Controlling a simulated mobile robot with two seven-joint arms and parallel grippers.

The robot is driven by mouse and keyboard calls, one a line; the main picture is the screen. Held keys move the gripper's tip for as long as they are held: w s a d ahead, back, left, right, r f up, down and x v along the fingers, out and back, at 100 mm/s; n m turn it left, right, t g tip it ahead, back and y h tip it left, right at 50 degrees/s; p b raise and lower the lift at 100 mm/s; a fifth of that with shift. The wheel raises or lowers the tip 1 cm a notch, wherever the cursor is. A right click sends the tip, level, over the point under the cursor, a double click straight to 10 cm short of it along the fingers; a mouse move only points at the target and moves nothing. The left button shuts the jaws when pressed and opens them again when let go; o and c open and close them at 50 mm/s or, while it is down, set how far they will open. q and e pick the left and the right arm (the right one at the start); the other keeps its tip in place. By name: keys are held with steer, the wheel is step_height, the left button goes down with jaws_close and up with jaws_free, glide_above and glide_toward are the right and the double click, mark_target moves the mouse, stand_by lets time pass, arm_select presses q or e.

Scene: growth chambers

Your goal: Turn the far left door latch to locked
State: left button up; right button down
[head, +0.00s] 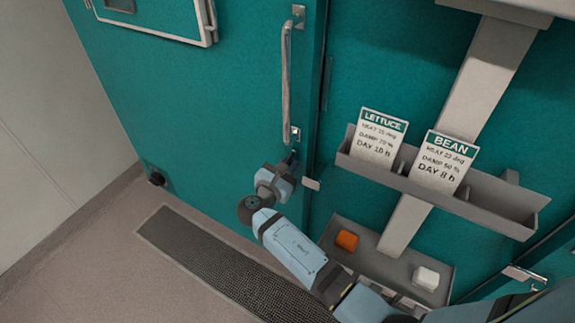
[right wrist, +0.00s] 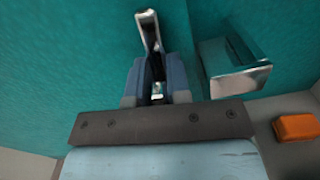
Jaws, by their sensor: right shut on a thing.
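The far left door (head: 220,110) is teal and looks closed, with a long vertical metal handle (head: 287,75). Its metal latch (right wrist: 148,28) shows in the right wrist view, held between my fingers, its free end sticking out past them toward the top of the picture. My right gripper (head: 287,166) is shut on the latch, just below the handle; its fingers also show in the right wrist view (right wrist: 158,88). A metal catch (right wrist: 240,80) sits to the right of the latch, apart from it; it also shows in the head view (head: 311,184). My left gripper is out of view.
To the right, a grey rack (head: 480,196) holds a LETTUCE card (head: 377,138) and a BEAN card (head: 443,163). Below it a tray (head: 380,268) carries an orange block (head: 347,240) and a white block (head: 426,278). A dark floor grate (head: 220,262) lies before the door.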

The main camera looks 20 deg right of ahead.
arm_select(q)
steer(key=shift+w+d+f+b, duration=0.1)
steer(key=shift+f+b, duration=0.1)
steer(key=shift+b, duration=0.5)
arm_select(e)
steer(key=m, duration=0.3)
steer(key=s+f+m, duration=0.1)
steer(key=m, duration=0.1)
steer(key=shift+d, duration=0.3)
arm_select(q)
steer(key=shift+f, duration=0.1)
arm_select(e)
steer(key=c, duration=1.1)
jaws_free()
steer(key=shift+w+a, duration=0.1)
steer(key=shift+w, duration=0.05)
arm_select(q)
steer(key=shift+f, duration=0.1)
arm_select(e)
steer(key=shift+o, duration=0.2)
